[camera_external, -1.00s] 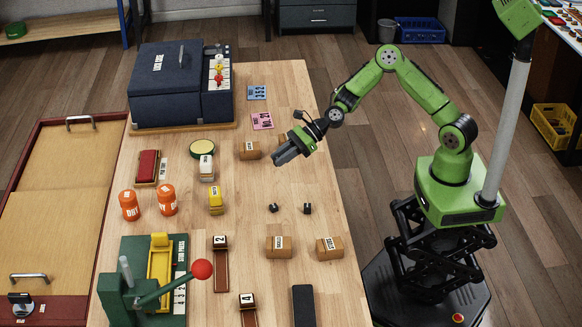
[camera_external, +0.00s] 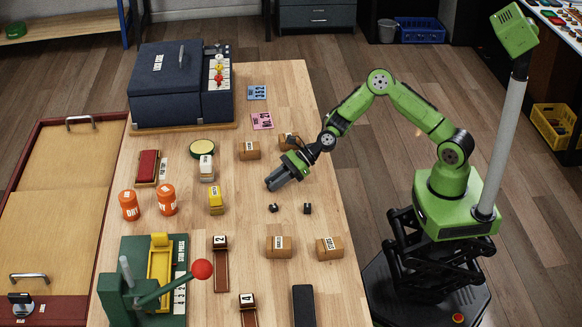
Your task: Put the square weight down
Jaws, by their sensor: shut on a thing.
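My gripper (camera_external: 279,181) is over the right half of the wooden table, pointing down to the left. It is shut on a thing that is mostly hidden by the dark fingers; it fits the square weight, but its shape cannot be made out. I cannot tell the exact height of the fingers above the table (camera_external: 245,225).
Brown boxes stand behind the gripper (camera_external: 249,151) and nearer the camera (camera_external: 279,246), (camera_external: 330,247). A yellow-topped block (camera_external: 216,201) and orange jars (camera_external: 167,200) are to the left. A green press (camera_external: 135,290) with a red knob stands front left. Bare wood surrounds the black blocks.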

